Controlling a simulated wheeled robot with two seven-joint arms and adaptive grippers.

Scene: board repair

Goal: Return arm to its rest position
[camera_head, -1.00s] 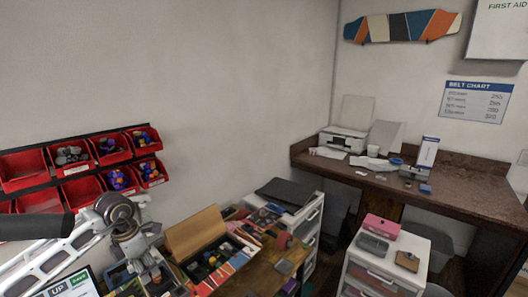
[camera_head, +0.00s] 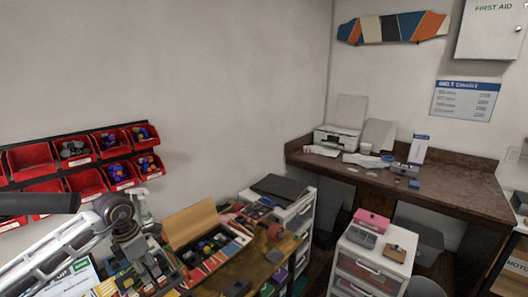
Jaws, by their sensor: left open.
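My left arm (camera_head: 60,245) comes in from the left edge, white with a dark joint. My left gripper (camera_head: 152,272) hangs low at the left, pointing down over the cluttered workbench, left of an open cardboard box. It is open, and I see nothing held in it. Its fingertips are hard to tell from the dark items behind them. My right gripper is out of view.
The open box (camera_head: 190,222) holds small coloured parts. Red wall bins (camera_head: 30,160) hang behind my left arm. A white drawer unit (camera_head: 368,275) and a brown counter (camera_head: 440,194) with a printer (camera_head: 338,139) stand right. The wall between is clear.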

